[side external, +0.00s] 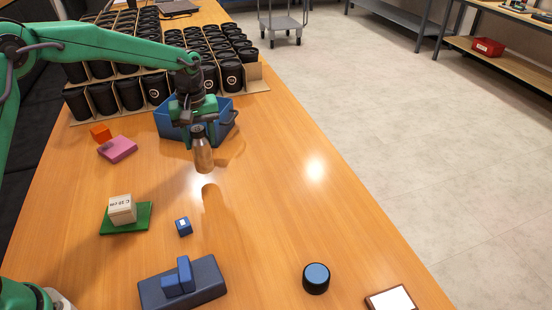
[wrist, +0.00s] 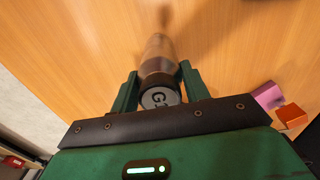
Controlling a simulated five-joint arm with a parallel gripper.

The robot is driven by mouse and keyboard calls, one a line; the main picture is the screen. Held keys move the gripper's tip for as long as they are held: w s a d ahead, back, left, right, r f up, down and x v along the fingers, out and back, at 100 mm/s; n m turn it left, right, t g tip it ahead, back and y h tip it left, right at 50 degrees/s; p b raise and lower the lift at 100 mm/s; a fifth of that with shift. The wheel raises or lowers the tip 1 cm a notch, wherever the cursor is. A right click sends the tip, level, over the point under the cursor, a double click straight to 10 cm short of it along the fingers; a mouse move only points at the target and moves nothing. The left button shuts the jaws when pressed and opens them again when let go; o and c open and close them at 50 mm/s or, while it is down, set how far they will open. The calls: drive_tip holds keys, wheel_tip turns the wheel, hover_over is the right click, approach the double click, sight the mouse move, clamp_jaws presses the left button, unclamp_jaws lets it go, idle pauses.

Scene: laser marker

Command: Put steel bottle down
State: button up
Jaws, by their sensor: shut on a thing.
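The steel bottle (side external: 203,157) is a shiny metal bottle with a darker top, held upright or nearly so. My gripper (side external: 195,132) is shut on it near its top. The bottle hangs above the wooden table (side external: 270,210), with its shadow apart from it on the wood. In the wrist view the bottle (wrist: 158,62) sits between the two green fingers (wrist: 158,92), and its round lettered cap faces the camera.
A blue bin (side external: 170,125) stands just behind the bottle, with rows of black cups (side external: 130,93) beyond. The right-middle table is clear.

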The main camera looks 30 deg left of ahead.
sight(201, 150)
drive_tip(key=shift+f, duration=1.95)
drive_tip(key=shift+f, duration=0.1)
drive_tip(key=o, duration=1)
drive_tip(key=shift+o, duration=0.2)
wheel_tip(201, 150, up, 12)
